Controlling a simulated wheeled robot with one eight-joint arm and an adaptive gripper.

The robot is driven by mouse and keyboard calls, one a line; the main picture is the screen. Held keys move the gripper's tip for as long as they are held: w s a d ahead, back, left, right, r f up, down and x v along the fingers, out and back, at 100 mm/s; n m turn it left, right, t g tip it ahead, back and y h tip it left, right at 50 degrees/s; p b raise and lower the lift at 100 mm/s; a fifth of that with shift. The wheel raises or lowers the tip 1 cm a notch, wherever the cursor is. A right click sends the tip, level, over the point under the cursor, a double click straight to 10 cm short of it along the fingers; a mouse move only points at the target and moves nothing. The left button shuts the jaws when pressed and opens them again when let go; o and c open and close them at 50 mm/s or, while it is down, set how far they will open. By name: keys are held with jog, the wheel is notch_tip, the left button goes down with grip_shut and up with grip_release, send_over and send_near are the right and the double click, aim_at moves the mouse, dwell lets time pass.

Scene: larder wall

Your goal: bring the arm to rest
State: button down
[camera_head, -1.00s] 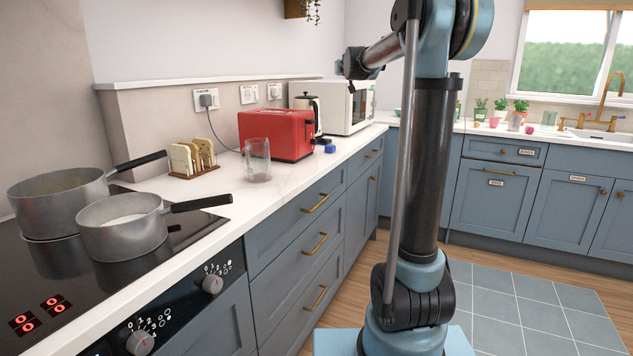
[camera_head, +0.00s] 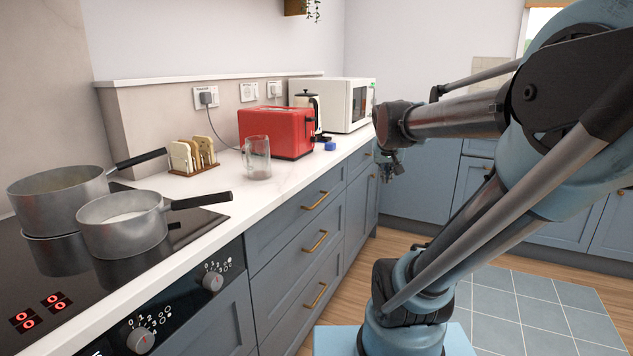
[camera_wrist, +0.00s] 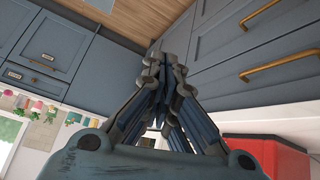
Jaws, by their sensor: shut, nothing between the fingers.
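My gripper (camera_head: 390,168) hangs at the end of my arm in the head view, small and partly dark, in front of the lower cabinets beyond the worktop's front edge. In the wrist view my gripper (camera_wrist: 163,75) fills the middle, with its fingers drawn together. It is shut and holds nothing. My arm is folded out to the right in the head view, with its forearm pointing left toward the counter.
A red toaster (camera_head: 275,133), a glass jug (camera_head: 257,158) and a toast rack (camera_head: 193,157) stand on the worktop. Two pans (camera_head: 125,224) are on the hob. A white microwave (camera_head: 345,105) stands farther back. The floor (camera_head: 535,310) at right is clear.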

jog(key=s+a+f+g+y, duration=0.1)
jog(key=s+f+g, duration=0.1)
jog(key=s+f, duration=0.6)
jog(key=s+a+f+n+g, duration=0.1)
jog(key=s+f+g, duration=0.2)
jog(key=s+f, duration=0.5)
jog(key=s, duration=0.5)
jog(key=shift+s+a+f+y, duration=0.15)
jog(key=shift+a+f+y, duration=0.25)
jog(key=shift+w+f, duration=0.2)
jog(key=shift+w, duration=0.25)
